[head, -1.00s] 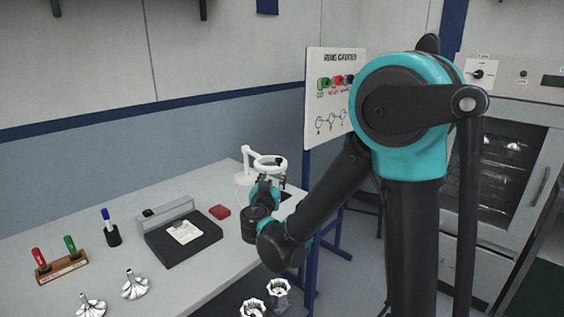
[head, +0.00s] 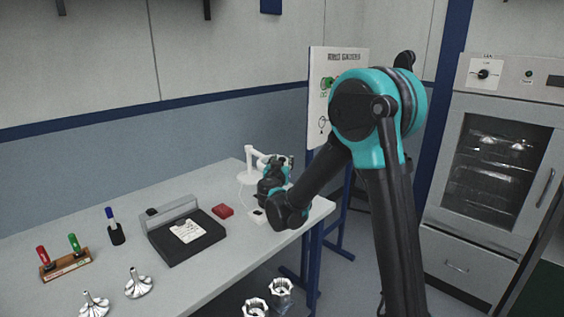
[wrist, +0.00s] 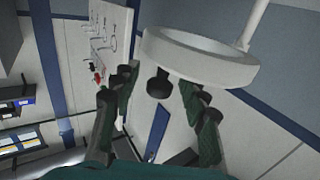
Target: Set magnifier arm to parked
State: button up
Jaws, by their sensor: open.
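The white magnifier (head: 249,162) stands at the back right of the bench, its arm reaching right. Its ring is mostly hidden behind my gripper in the head view. In the wrist view the white ring (wrist: 205,62) is large and close, with its arm rising at upper right. A dark round knob (wrist: 158,88) shows just under the ring's edge, between my fingers. My gripper (wrist: 157,82) is open around the knob, with a gap visible on each side. In the head view my gripper (head: 275,170) is small and partly hidden by its own links.
A ring gauges board (head: 320,70) stands behind the bench's right end. A glass-door cabinet (head: 495,165) stands at right.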

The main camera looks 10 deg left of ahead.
grip_shut()
dwell(0.5)
